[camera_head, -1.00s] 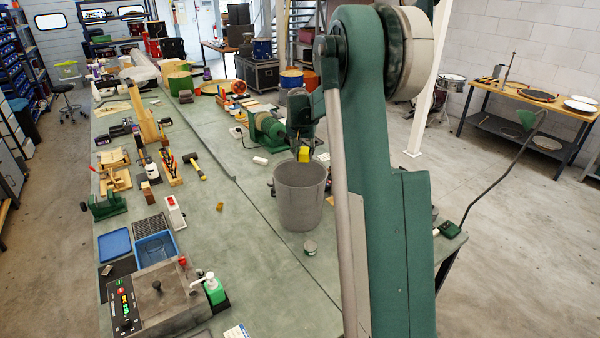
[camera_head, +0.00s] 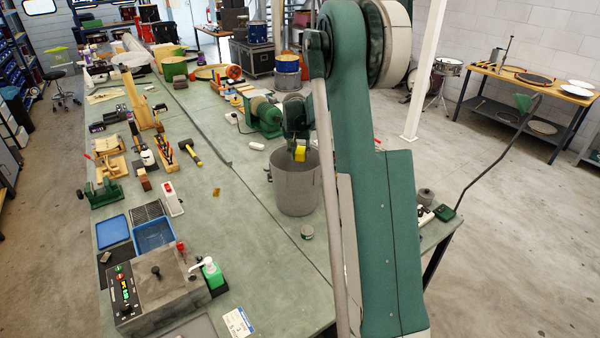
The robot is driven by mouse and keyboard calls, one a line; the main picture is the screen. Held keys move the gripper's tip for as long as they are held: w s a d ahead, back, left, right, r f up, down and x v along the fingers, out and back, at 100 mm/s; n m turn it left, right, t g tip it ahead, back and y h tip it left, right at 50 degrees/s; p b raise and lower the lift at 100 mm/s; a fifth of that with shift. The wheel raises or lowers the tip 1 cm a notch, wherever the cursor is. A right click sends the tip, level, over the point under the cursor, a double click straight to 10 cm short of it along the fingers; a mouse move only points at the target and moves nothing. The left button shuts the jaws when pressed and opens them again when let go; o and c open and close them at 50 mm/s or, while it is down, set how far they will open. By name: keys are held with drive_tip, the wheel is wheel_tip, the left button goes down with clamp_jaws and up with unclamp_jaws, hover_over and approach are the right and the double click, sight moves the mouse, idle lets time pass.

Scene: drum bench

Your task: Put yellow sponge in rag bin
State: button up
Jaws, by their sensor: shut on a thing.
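The yellow sponge (camera_head: 299,154) hangs at the mouth of a grey round bin, held by my gripper (camera_head: 299,147). The bin (camera_head: 296,190) stands on the green bench top and looks like the rag bin. My gripper points down over the bin, its fingers small and dark in this view, and is shut on the sponge. The sponge shows against the bin's far inner wall or rim; whether its lower end is below the rim is hard to tell. The bottom of the bin is hidden.
A green bench machine (camera_head: 264,116) stands just behind the bin. A small round tin (camera_head: 307,232) sits in front of it. A white roll (camera_head: 256,146) lies to its left. The bench (camera_head: 245,240) is bare left of the bin.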

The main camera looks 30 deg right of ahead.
wheel_tip(320, 180, down, 7)
drive_tip(key=shift+f, duration=0.1)
idle(0.5)
wheel_tip(320, 180, down, 4)
drive_tip(key=shift+r, duration=0.1)
drive_tip(key=shift+f+b, duration=0.3)
drive_tip(key=shift+f, duration=0.3)
idle(0.3)
drive_tip(key=o, duration=0.7)
drive_tip(key=shift+r, duration=0.2)
